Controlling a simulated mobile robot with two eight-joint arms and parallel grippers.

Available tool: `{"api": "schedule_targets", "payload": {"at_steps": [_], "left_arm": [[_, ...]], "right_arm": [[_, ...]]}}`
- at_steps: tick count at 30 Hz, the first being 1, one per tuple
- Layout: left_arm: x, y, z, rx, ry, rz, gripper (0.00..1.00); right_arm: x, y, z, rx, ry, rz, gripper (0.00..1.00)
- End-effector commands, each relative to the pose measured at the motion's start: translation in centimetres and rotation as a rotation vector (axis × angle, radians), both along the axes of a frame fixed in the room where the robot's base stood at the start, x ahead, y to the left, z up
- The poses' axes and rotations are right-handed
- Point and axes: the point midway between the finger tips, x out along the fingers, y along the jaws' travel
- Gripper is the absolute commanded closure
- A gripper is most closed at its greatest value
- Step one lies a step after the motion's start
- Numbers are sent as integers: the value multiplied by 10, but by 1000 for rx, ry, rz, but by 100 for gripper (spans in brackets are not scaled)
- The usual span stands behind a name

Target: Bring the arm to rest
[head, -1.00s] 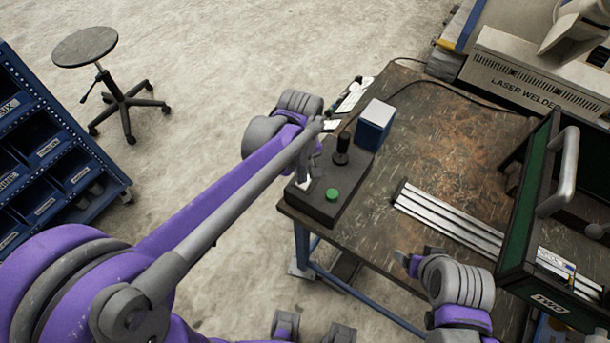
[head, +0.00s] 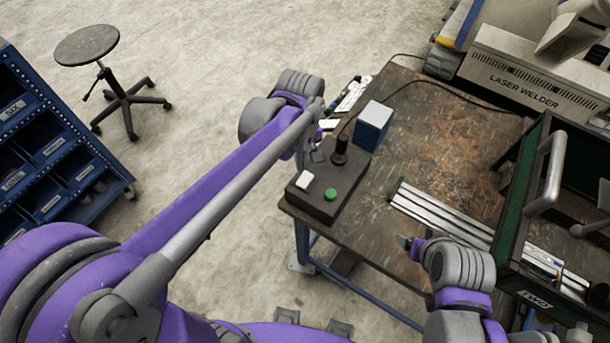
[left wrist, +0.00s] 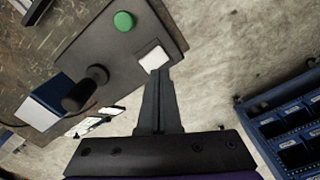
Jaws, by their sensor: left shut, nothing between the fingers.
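A black control box (head: 318,204) lies on the near left corner of the worn table. It carries a green button (head: 330,194), a white button (head: 305,179) and a black joystick (head: 340,150). My left gripper (head: 317,156) is shut and empty, above the box and just beyond the white button. In the left wrist view its closed fingers (left wrist: 160,74) point at the white button (left wrist: 153,59), with the green button (left wrist: 124,21) and joystick (left wrist: 84,89) nearby. My right gripper (head: 405,243) is at the table's front edge, its jaws unclear.
A blue-and-white box (head: 373,125) stands behind the joystick. Metal rails (head: 440,213) and a green-lined tool case (head: 515,205) lie to the right. A laser welder (head: 515,80) stands behind. A stool (head: 88,46) and a blue bin rack (head: 60,160) are on the left.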

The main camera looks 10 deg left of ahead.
Motion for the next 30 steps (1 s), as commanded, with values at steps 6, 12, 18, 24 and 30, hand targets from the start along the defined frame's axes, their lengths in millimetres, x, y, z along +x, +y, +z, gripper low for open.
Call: {"api": "schedule_targets", "payload": {"at_steps": [6, 12, 18, 24, 30], "left_arm": [[0, 0, 0, 0, 0, 0, 100], [-6, 4, 1, -2, -19, -25, 100], [-43, 26, 6, -2, -150, -202, 100], [-89, 50, -3, 57, -327, -448, 100], [-118, 63, -17, 139, -443, -622, 100]], "right_arm": [[0, 0, 0, 0, 0, 0, 20], [0, 0, 0, 0, 0, 0, 20], [0, 0, 0, 0, 0, 0, 20], [0, 0, -1, 0, 0, 0, 20], [0, 0, 0, 0, 0, 0, 20]]}}
